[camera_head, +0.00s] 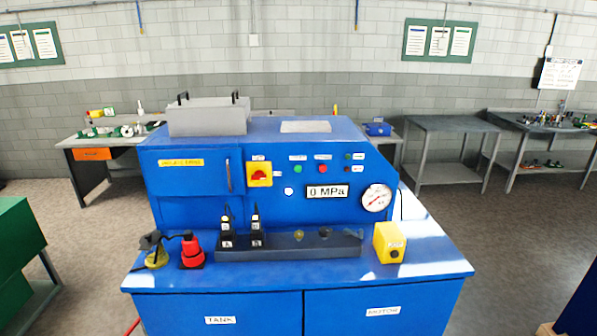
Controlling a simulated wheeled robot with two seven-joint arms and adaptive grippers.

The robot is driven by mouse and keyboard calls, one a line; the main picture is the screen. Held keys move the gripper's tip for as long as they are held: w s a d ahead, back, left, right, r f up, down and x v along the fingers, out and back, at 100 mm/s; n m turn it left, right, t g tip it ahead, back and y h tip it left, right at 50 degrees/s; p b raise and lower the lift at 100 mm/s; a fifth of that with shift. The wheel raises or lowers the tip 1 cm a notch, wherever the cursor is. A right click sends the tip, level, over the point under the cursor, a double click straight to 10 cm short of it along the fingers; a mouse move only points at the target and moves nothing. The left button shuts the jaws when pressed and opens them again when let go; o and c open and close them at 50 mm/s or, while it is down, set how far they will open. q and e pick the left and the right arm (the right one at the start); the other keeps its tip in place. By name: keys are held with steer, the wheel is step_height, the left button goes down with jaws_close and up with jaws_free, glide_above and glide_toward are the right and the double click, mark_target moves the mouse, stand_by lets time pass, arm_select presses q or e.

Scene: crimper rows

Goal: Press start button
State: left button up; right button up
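A blue machine (282,202) stands in the middle, with a control panel on its front. A green button (298,169) and a red button (321,169) sit side by side on the panel, each under a small label too small to read. A yellow switch plate with a red knob (259,174) is to their left. A display (327,191) below reads 0 MPa. A yellow box with a dark round button (390,243) stands at the right of the machine's ledge; its label is not readable. Neither of my grippers is in view.
A round gauge (376,198) is at the panel's right. A dark rail (288,246) with two black upright parts lies on the ledge, beside a red part (192,252) and a yellow-based part (156,257). A bare grey table (448,124) stands behind.

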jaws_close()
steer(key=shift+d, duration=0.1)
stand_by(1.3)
